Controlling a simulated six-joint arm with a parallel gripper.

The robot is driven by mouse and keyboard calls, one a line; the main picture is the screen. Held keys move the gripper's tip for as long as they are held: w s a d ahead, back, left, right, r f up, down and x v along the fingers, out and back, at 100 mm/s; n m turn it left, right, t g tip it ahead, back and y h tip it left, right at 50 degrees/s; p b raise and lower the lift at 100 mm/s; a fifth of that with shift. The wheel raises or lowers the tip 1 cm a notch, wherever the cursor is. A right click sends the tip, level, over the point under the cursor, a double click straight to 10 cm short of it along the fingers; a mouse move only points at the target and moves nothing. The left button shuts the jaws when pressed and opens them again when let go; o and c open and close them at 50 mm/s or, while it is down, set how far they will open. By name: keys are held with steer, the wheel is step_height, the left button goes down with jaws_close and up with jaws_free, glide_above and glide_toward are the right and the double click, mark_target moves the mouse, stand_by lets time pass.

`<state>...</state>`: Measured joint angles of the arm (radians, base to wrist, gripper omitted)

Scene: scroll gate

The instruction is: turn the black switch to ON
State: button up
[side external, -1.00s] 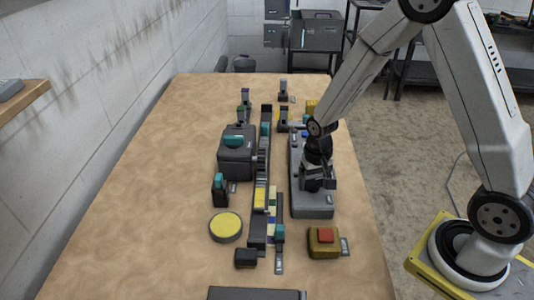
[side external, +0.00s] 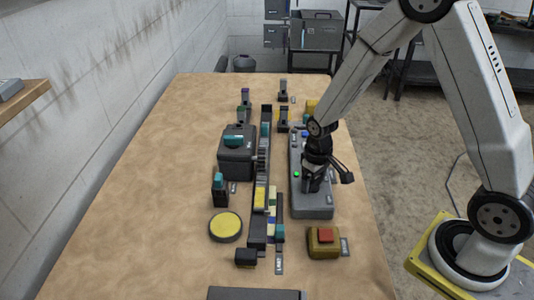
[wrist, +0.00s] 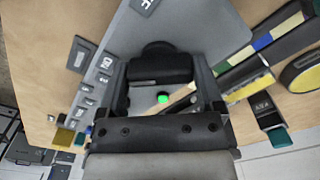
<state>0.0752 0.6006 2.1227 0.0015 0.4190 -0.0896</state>
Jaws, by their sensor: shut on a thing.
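The black switch (wrist: 160,66) sits on a long grey panel (side external: 318,212), between my fingers in the wrist view. My gripper (side external: 311,188) is low over the near half of that panel, shut on the black switch. In the side view the arm and fingers largely hide the switch. A green light (side external: 297,174) glows on the panel beside my gripper; it also shows in the wrist view (wrist: 163,97). The small labels on the panel (wrist: 105,63) are too blurred to read surely.
A dark rail with coloured blocks (side external: 259,198) runs just left of the panel. A red button on a yellow box (side external: 325,236) stands in front of the panel. A yellow round pad (side external: 226,226) and a dark box with a teal top (side external: 236,158) are further left. The table's left side is clear.

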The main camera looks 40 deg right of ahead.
steer(key=o, duration=1)
steer(key=shift+r, duration=0.1)
steer(key=shift+r, duration=3.85)
steer(key=s+a+r+t, duration=0.2)
steer(key=s, duration=0.6)
steer(key=shift+s+a+r+t, duration=0.3)
steer(key=shift+a+r, duration=0.1)
